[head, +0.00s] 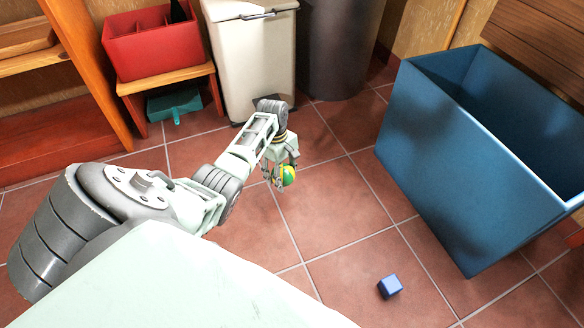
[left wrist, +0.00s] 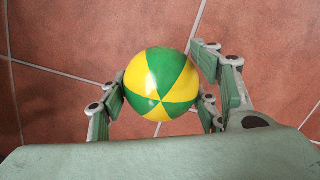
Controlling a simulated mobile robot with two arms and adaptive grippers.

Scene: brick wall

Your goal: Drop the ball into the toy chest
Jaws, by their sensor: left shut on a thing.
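A green and yellow ball (head: 288,175) is held between the fingers of my left gripper (head: 280,174), above the tiled floor. In the left wrist view the ball (left wrist: 161,82) sits between the finger pads of the gripper (left wrist: 165,95), which are shut on it from both sides. The blue toy chest (head: 440,165) stands at the right with its lid raised and its top open. My left gripper is to the left of the chest, apart from it. The chest's bottom is hidden. My right gripper is not in view.
A small blue cube (head: 390,287) lies on the floor in front of the chest. A white bin (head: 250,60), a dark grey bin (head: 336,50), and a red box (head: 155,45) on a wooden stool (head: 165,80) stand at the back. The floor between gripper and chest is clear.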

